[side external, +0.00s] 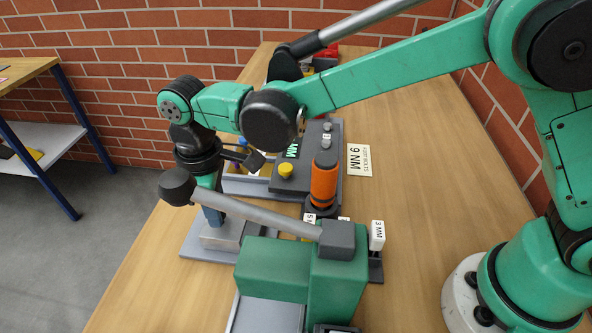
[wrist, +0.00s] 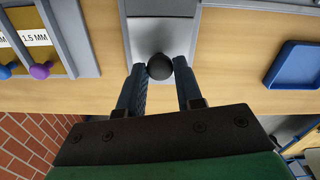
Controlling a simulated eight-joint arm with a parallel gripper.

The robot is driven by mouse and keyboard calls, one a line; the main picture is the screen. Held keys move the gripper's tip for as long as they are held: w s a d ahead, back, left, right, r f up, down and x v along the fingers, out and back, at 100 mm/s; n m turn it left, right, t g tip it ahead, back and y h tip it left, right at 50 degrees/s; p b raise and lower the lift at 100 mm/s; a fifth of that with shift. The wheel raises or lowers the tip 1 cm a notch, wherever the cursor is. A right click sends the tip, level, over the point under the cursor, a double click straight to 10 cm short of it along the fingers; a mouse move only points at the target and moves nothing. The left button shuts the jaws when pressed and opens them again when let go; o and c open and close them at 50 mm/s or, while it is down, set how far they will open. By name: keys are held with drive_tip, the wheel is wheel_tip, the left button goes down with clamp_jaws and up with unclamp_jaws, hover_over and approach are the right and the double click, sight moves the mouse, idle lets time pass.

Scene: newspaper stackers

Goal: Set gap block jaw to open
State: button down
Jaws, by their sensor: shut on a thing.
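My gripper (wrist: 160,72) is shut on a round black knob (wrist: 160,67), with one finger on each side of it. The knob sits over a grey fixture with a pale silver face (wrist: 160,35), which I take to be the gap block. In the side view my gripper (side external: 213,222) points down at a silver block (side external: 222,240) on a grey base plate (side external: 192,241). The knob is hidden there, and I cannot tell the position of the jaw.
A green machine (side external: 272,270) with a long grey lever and black ball end (side external: 177,186) stands close in front of my gripper. An orange-handled tool (side external: 324,180) stands behind it. A blue tray (wrist: 295,65) lies to the right in the wrist view. Labelled pegs (wrist: 41,71) are at left.

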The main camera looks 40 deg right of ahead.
drive_tip(key=shift+a, duration=0.1)
drive_tip(key=shift+w+a, duration=0.5)
drive_tip(key=shift+w, duration=0.1)
drive_tip(key=c, duration=0.6)
unclamp_jaws()
drive_tip(key=shift+o, duration=0.2)
drive_tip(key=shift+r, duration=2.85)
